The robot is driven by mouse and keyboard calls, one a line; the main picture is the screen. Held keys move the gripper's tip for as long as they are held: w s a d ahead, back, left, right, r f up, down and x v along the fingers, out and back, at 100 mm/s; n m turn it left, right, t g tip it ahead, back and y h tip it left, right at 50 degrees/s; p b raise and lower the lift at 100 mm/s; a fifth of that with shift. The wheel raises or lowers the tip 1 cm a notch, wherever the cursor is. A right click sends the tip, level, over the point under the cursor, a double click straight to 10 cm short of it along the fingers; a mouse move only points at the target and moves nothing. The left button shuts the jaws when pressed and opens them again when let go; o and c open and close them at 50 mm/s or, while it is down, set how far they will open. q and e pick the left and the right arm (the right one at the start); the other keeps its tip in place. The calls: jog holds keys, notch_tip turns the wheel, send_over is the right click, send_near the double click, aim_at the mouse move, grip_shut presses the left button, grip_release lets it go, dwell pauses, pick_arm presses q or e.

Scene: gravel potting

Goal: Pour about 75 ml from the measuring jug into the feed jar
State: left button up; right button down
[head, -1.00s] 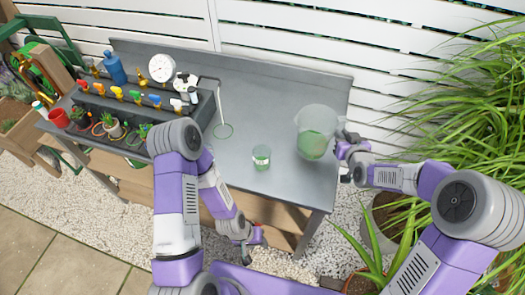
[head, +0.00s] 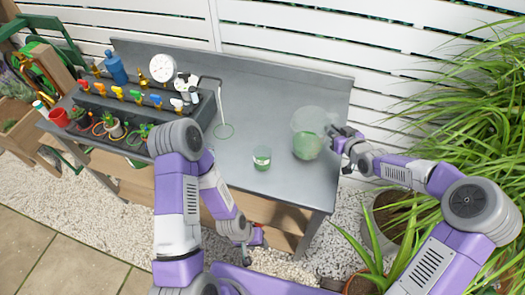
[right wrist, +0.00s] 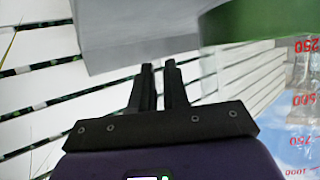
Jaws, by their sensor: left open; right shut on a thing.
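The measuring jug (head: 308,145) is clear, with green liquid low in it. It is at the right of the bench in the head view, to the right of the feed jar. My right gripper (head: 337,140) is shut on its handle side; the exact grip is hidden. Red scale marks of the jug (right wrist: 303,100) show at the right edge of the right wrist view, where my fingers (right wrist: 160,85) are close together. The feed jar (head: 262,160) is a small clear jar with green contents, standing upright on the bench. My left gripper (head: 245,240) is open and empty, low before the bench's front edge.
A grey rack with coloured valves (head: 135,98) stands at the bench's left, with a white dial (head: 162,68) and a blue bottle (head: 115,70) behind. Plants (head: 460,130) crowd the right side.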

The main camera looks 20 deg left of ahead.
aim_at(321, 114)
jog(key=shift+s+a+r+n+b, duration=0.1)
jog(key=shift+a+r+n+b, duration=0.15)
jog(key=shift+r+n+b, duration=0.25)
jog(key=r+n, duration=0.1)
jog(key=a+r+n+h, duration=0.1)
jog(key=r, duration=0.1)
jog(key=s+a+r+t, duration=0.1)
jog(key=shift+r+n, duration=0.4)
jog(key=shift+s+a+r+n+t+h+p, duration=0.3)
jog(key=shift+s+a+r+n+p, duration=0.1)
jog(key=shift+a+r+p, duration=0.15)
jog(key=shift+s+a+r+n+t+h+p, duration=0.2)
jog(key=shift+s+a+r+n+t+p, duration=0.1)
jog(key=shift+a+r+n+p, duration=0.2)
jog(key=p, duration=0.1)
jog(key=r, duration=0.1)
jog(key=r+n+p, duration=0.1)
jog(key=shift+s+a+r+t+p, duration=0.2)
jog(key=shift+s+t+p, duration=0.05)
jog(key=shift+t+p, duration=0.05)
jog(key=shift+s+f+h, duration=0.1)
jog(key=shift+h, duration=0.2)
jog(key=shift+s+a+r+n+t+p, duration=0.2)
jog(key=shift+a+r+n+t+p, duration=0.1)
jog(key=shift+r+n+p, duration=0.25)
jog(key=shift+s+a+r+n+p, duration=0.15)
jog(key=shift+r+n+p, duration=0.1)
jog(key=shift+r+p, duration=0.15)
